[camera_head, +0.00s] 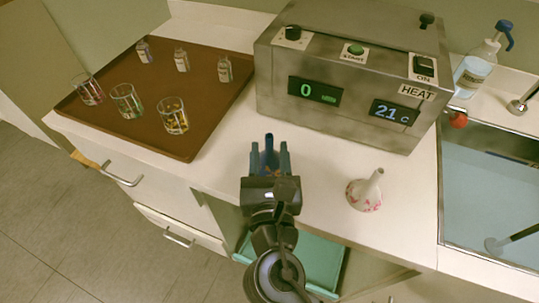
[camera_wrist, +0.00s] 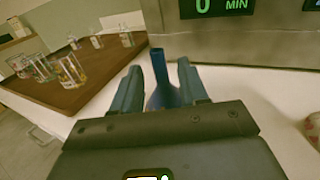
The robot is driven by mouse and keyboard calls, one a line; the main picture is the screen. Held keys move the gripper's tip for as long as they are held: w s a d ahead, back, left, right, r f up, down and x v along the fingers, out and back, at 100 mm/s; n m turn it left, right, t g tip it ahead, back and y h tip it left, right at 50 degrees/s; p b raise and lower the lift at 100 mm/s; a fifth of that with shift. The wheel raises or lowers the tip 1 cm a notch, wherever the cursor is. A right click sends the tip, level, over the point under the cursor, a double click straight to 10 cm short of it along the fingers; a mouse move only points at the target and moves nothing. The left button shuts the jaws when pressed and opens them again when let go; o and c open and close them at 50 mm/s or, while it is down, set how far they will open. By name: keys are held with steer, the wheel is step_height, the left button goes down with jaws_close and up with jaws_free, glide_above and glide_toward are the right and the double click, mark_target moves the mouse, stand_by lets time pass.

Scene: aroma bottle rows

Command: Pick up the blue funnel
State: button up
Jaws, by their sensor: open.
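The blue funnel (camera_head: 269,150) stands on the white counter with its narrow stem pointing up, in front of the metal heating device. In the wrist view the funnel (camera_wrist: 158,70) shows between the two fingers, its stem rising above them. My gripper (camera_head: 270,156) is open, with one finger on each side of the funnel. In the wrist view my gripper (camera_wrist: 160,82) hides the lower part of the funnel. I cannot tell whether either finger touches it.
A white funnel with red marks (camera_head: 364,193) stands to the right. The heating device (camera_head: 352,70) is close behind. A brown tray (camera_head: 185,143) with glasses and small bottles lies to the left.

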mark_target(269, 147)
steer(key=shift+w, duration=1.55)
jaws_close()
